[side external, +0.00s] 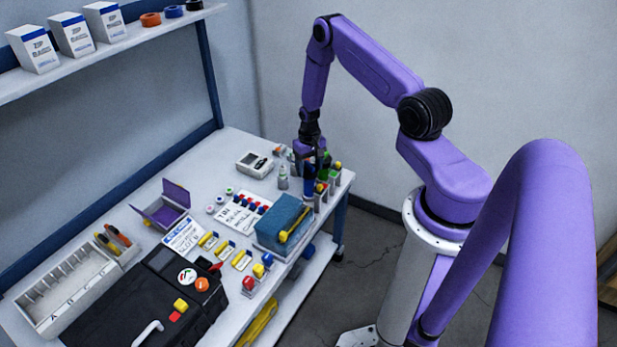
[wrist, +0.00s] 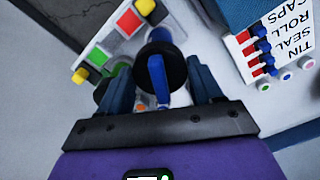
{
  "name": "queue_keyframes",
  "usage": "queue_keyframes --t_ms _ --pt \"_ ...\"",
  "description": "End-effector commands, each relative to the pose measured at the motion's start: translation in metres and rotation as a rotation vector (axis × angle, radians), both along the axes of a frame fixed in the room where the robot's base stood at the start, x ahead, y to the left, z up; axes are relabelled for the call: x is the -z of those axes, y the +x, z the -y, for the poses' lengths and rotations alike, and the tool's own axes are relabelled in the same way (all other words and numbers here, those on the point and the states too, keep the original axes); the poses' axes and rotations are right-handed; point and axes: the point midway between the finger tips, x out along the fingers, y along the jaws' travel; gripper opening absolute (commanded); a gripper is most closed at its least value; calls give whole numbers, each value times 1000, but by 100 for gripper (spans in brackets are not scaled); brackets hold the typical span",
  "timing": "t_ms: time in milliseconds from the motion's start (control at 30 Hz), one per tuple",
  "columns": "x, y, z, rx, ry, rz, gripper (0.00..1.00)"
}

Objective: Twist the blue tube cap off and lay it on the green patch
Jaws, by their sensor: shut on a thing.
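My gripper (wrist: 160,85) points down over the back right end of the bench, also seen in the side view (side external: 310,168). A black round part (wrist: 174,69) surrounds the blue piece.
A blue box (side external: 281,219) with a yellow item on top stands in front of the gripper. A white labelled card (side external: 236,214) with small red and blue pieces lies left of it. A small bottle (side external: 282,178) and a grey device (side external: 254,164) stand close by on the left.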

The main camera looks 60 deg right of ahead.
Motion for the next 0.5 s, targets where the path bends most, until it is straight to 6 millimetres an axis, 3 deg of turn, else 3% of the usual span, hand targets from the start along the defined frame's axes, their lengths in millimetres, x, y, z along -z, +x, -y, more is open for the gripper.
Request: queue_keyframes --t_ms 500 --pt "-18 0 0 0 1 -1 34"
